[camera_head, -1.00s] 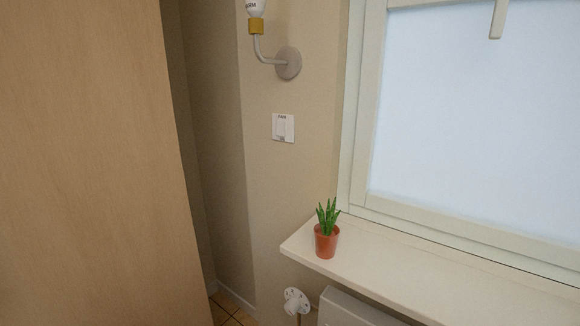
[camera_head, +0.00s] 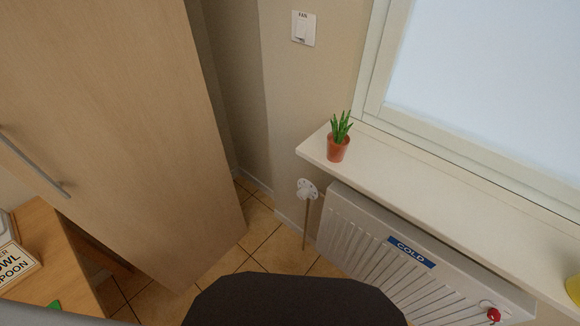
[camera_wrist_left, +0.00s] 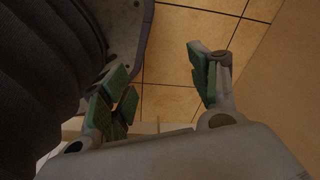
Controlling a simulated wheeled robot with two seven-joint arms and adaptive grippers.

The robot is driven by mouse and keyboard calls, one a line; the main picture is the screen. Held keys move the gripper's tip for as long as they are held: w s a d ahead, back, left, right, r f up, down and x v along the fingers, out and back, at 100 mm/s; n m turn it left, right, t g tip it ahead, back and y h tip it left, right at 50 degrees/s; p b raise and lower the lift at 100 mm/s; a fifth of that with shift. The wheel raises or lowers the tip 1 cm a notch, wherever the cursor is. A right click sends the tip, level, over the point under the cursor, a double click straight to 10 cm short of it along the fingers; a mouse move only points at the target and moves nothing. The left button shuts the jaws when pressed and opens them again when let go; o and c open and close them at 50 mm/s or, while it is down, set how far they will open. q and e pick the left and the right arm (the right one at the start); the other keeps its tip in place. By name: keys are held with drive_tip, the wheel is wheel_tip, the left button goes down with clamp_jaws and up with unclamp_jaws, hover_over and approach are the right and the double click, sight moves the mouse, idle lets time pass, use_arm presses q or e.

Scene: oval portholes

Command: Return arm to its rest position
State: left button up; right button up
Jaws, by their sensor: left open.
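My left gripper (camera_wrist_left: 162,88) shows in the left wrist view with its green-padded fingers wide apart and nothing between them. Tiled floor (camera_wrist_left: 175,60) lies beyond the fingers. A dark ribbed part and a grey part fill the left of that view, close to the gripper. The left gripper is not seen in the head view, and my right gripper shows in neither view. A dark rounded part of my own body fills the bottom middle of the head view.
A tall wooden cabinet (camera_head: 120,120) stands at left, beside a wooden table (camera_head: 45,235) with a sign. A radiator (camera_head: 375,235) marked "COLD" hangs under the windowsill (camera_head: 420,180), which holds a potted plant (camera_head: 338,146). Tiled floor (camera_head: 262,222) is clear between cabinet and radiator.

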use_arm(q)
drive_tip(key=s+a+r+p, duration=0.1)
drive_tip(key=s+r+p, duration=0.1)
drive_tip(key=s+p, duration=0.4)
drive_tip(key=s+a+r+p, duration=0.2)
drive_tip(key=s+r+p, duration=0.1)
drive_tip(key=s+p, duration=0.4)
drive_tip(key=shift+a+r, duration=0.25)
drive_tip(key=shift+a, duration=0.05)
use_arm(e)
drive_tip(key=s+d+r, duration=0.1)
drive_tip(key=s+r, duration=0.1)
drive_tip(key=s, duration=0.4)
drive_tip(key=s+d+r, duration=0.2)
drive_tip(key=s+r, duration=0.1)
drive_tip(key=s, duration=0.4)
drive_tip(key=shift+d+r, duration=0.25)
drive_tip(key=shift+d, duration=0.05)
use_arm(q)
drive_tip(key=shift+w, duration=0.1)
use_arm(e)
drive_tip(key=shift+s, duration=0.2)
